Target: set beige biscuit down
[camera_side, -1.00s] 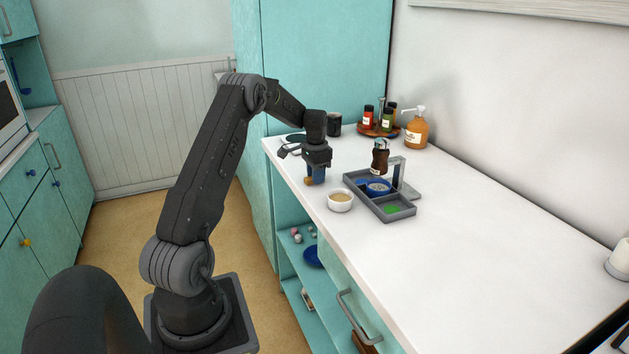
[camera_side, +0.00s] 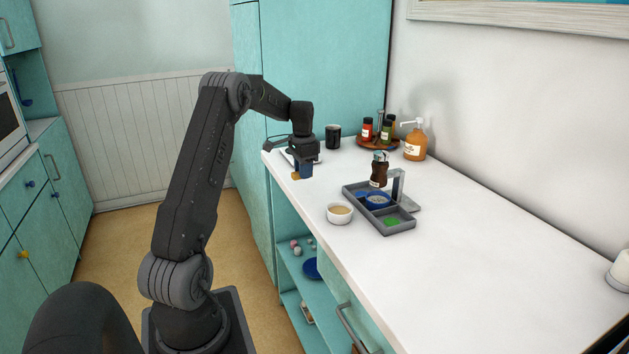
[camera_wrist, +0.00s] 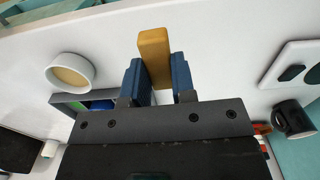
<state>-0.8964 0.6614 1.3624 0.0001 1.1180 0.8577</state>
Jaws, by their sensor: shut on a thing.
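The beige biscuit (camera_wrist: 154,55) is a tan, bar-shaped block between the blue fingers of my gripper (camera_wrist: 156,82) in the wrist view. The fingers press on both its sides, and its far end sticks out past them. In the side view my gripper (camera_side: 302,172) hangs over the far left end of the white counter, fingers pointing down. Only a small tan part of the biscuit (camera_side: 296,176) shows there, at the fingertips. I cannot tell whether the biscuit touches the counter.
A black mug (camera_side: 333,136), a spice turntable (camera_side: 377,143) and an orange pump bottle (camera_side: 415,142) stand farther back.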

